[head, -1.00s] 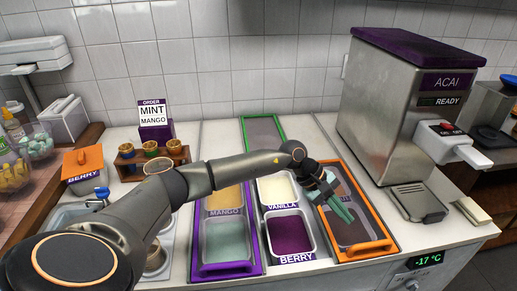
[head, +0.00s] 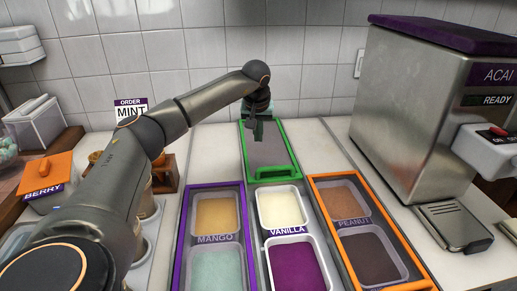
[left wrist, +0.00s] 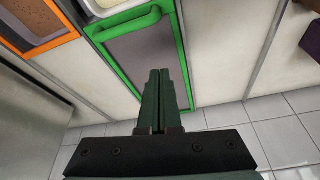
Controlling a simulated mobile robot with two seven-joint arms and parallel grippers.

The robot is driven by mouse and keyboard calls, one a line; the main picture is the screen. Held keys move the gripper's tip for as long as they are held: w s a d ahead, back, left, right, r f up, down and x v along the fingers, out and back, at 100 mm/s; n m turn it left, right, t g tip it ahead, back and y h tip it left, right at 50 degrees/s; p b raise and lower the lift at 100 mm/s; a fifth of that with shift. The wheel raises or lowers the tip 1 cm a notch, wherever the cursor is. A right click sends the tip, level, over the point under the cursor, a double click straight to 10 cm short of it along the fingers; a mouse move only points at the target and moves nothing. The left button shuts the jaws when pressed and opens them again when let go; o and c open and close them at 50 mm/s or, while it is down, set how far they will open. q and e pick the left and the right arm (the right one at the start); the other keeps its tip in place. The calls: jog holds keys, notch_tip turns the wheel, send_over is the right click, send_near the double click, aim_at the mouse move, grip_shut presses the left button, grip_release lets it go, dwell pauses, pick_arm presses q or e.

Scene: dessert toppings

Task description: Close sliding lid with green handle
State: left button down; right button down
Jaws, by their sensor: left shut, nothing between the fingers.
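The sliding lid is a grey panel in a green frame (head: 288,150), lying at the back of the counter behind the vanilla tub (head: 279,208). Its green handle (head: 272,173) is along its front edge; the handle (left wrist: 130,25) also shows in the left wrist view at the lid's far end. The vanilla and berry (head: 297,265) tubs are uncovered. My left gripper (head: 259,136) is shut and empty, over the lid's panel behind the handle. In the left wrist view its fingers (left wrist: 160,75) point across the panel; I cannot tell whether they touch it. My right gripper is not in view.
A purple-framed lid (head: 238,186) covers mango and a mint-coloured tub at left; an orange-framed one (head: 312,180) covers peanut and a brown tub at right. The acai machine (head: 420,115) stands at right. The tiled wall (head: 310,60) is close behind.

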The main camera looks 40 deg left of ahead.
pick_arm(q)
jog(key=x, duration=0.9)
jog(key=shift+f, duration=0.2)
jog(key=shift+s+d, duration=0.6)
jog(key=shift+s, duration=0.15)
jog(key=shift+s+d+f+p, duration=0.2)
jog(key=shift+s+d+p, duration=0.1)
jog(key=shift+s+d, duration=0.45)
jog(key=shift+s, duration=0.1)
